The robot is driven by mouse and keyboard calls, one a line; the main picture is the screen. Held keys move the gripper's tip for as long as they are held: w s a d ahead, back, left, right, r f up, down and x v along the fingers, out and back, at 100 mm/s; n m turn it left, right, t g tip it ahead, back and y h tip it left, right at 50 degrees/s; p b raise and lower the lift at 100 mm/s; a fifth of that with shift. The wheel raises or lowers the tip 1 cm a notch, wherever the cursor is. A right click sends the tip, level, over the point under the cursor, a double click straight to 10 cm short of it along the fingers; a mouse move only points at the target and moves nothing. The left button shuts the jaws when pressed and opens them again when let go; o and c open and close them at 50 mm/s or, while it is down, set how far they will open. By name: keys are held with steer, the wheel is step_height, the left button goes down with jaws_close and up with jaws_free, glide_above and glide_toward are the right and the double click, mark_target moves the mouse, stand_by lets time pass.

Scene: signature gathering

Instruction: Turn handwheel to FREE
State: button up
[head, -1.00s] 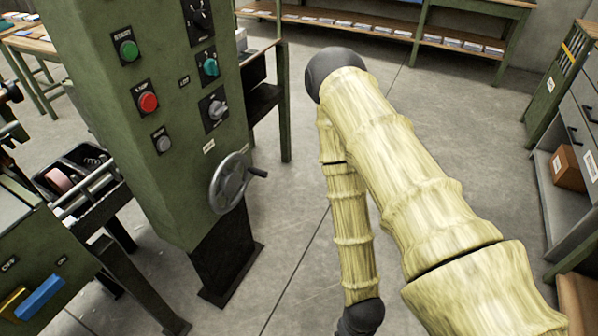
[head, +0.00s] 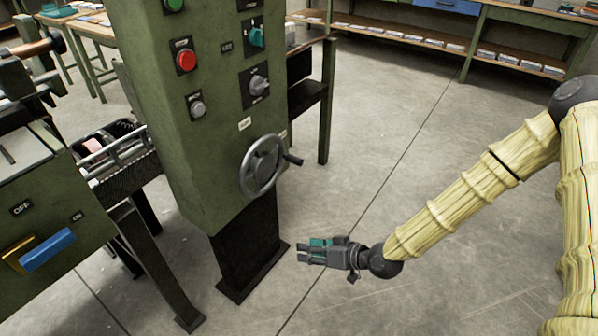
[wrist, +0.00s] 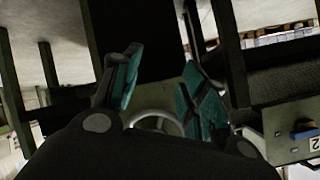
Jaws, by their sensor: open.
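The handwheel (head: 262,166) is a grey metal wheel with a side handle (head: 292,159), on the lower part of the green machine column (head: 190,130). A small label (head: 245,124) sits above it, too small to read. My gripper (head: 304,251) is below and slightly right of the wheel in the head view, apart from it, and points left toward the column's dark base. In the wrist view the two teal-padded fingers (wrist: 158,88) are spread and empty. Part of the wheel's rim (wrist: 158,118) shows between them, partly hidden by my gripper body.
Buttons and a grey knob (head: 258,86) sit on the column above the wheel. A bench with a blue switch handle (head: 47,250) stands at left, and dark legs are by the column. The floor (head: 370,170) right of the column is clear; shelves line the back.

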steer(key=w+d+r+n+t+y+b, duration=0.2)
steer(key=w+r+n+t+y+b, duration=0.1)
steer(key=w+r, duration=0.6)
steer(key=n+t+y+b, duration=0.1)
steer(key=n+b, duration=0.1)
steer(key=n, duration=0.1)
glide_toward(302, 162)
steer(key=b+x, duration=0.2)
steer(key=x, duration=0.9)
steer(key=shift+f, duration=0.1)
steer(key=shift+s, duration=0.1)
jaws_close()
